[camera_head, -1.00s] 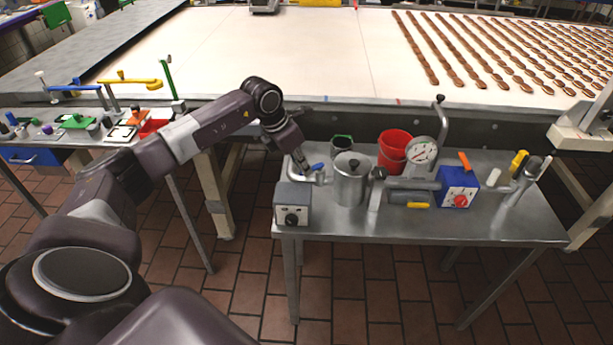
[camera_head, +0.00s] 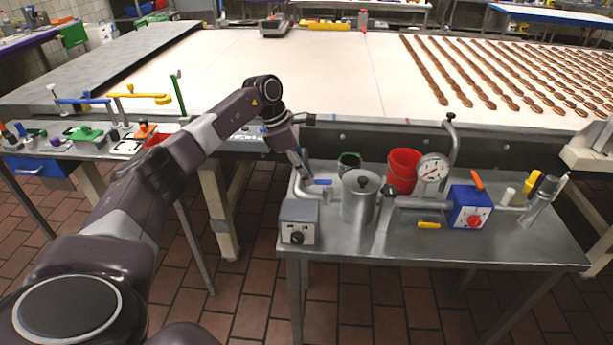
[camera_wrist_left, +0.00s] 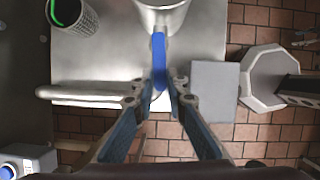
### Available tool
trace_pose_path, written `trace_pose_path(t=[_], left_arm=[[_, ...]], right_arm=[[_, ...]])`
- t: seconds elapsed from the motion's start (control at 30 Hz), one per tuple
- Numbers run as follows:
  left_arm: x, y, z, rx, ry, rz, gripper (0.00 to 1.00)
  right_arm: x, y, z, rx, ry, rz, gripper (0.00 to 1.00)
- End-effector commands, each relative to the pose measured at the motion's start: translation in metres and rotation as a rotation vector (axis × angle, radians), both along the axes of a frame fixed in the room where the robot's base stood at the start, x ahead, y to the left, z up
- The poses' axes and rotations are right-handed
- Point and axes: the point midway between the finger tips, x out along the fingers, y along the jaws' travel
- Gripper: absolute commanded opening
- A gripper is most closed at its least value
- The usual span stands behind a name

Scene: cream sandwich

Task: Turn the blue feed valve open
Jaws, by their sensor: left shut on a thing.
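The blue feed valve handle (camera_head: 323,182) is on a metal pipe at the left of the steel table, beside the metal pot (camera_head: 360,200). My left gripper (camera_head: 303,177) reaches down to it from the left, at the handle's near end. In the left wrist view the blue handle (camera_wrist_left: 159,55) points up toward the pot (camera_wrist_left: 160,15), and the fingers of my left gripper (camera_wrist_left: 160,88) are shut on its lower end. The pipe (camera_wrist_left: 80,94) runs off to the left there. My right gripper is not in view.
A grey control box (camera_head: 298,222) stands close in front of the valve. A dark cup with a green rim (camera_head: 349,162), a red bucket (camera_head: 403,170), a gauge (camera_head: 433,170) and a blue box (camera_head: 470,206) share the table. The conveyor (camera_head: 300,70) lies behind.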

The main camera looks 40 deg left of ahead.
Motion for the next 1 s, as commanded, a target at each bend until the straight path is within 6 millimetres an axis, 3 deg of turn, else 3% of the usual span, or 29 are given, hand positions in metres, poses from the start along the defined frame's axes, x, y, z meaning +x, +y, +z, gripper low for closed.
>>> trace_pose_path(t=[0.37, 0.4, 0.53, 0.83, 1.0], left_arm=[[0.000, 0.001, 0.001, 0.002, -0.001, -0.001, 0.00], [0.000, 0.001, 0.000, 0.002, -0.001, -0.001, 0.17], [0.000, 0.001, 0.000, 0.002, -0.001, -0.001, 0.30], [0.000, 0.001, 0.002, 0.001, -0.001, -0.001, 0.30], [-0.004, 0.008, 0.021, 0.003, -0.004, 0.000, 0.30]], right_arm=[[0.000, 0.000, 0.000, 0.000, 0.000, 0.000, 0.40], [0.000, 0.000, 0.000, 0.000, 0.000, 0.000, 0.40], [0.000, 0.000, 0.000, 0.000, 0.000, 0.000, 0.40], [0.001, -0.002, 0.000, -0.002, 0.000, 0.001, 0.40], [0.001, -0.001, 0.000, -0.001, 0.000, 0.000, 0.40]])
